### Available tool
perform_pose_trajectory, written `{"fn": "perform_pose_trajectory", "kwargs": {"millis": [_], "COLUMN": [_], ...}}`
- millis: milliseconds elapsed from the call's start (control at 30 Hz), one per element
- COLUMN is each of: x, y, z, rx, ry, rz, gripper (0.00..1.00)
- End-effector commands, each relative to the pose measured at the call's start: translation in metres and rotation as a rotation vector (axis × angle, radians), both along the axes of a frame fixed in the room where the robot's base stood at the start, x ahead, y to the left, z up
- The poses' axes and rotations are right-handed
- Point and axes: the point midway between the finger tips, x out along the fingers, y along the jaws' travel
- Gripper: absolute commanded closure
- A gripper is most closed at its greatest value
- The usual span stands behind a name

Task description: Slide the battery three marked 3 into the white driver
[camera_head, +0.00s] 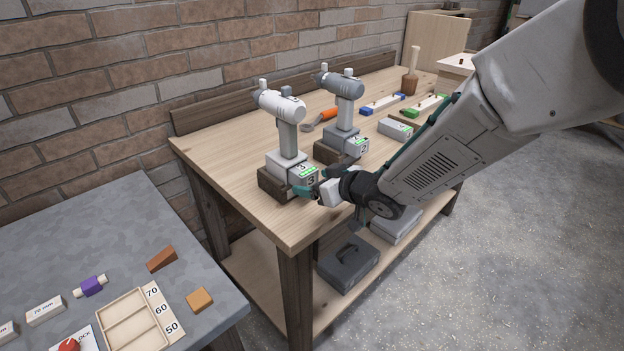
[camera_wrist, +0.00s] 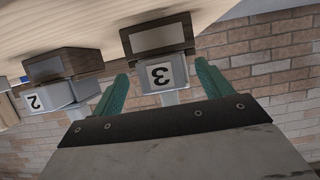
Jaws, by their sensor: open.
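The white driver (camera_head: 280,104) stands upright near the bench's front left corner, its foot over a dark wooden block (camera_head: 272,185). The battery three (camera_head: 299,171), pale with a green strip and a 3, is at the driver's foot above that block. How deep it sits in the driver I cannot tell. In the wrist view, the battery's 3 face (camera_wrist: 160,75) shows upside down between my green fingertips. My gripper (camera_head: 307,182) is open at the battery's front, one finger on each side in the wrist view (camera_wrist: 162,72). I cannot tell whether either finger touches it.
A grey driver (camera_head: 341,87) with a battery marked 2 (camera_wrist: 47,98) stands close behind. A grey table (camera_head: 70,225) stands at left.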

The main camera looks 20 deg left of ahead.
Motion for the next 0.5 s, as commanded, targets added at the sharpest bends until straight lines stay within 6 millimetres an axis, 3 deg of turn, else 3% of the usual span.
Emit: {"fn": "perform_pose_trajectory", "kwargs": {"millis": [500], "x": [-0.012], "y": [-0.029], "z": [0.000], "rx": [0.000], "ry": [0.000], "rz": [-0.001], "gripper": [0.22]}}
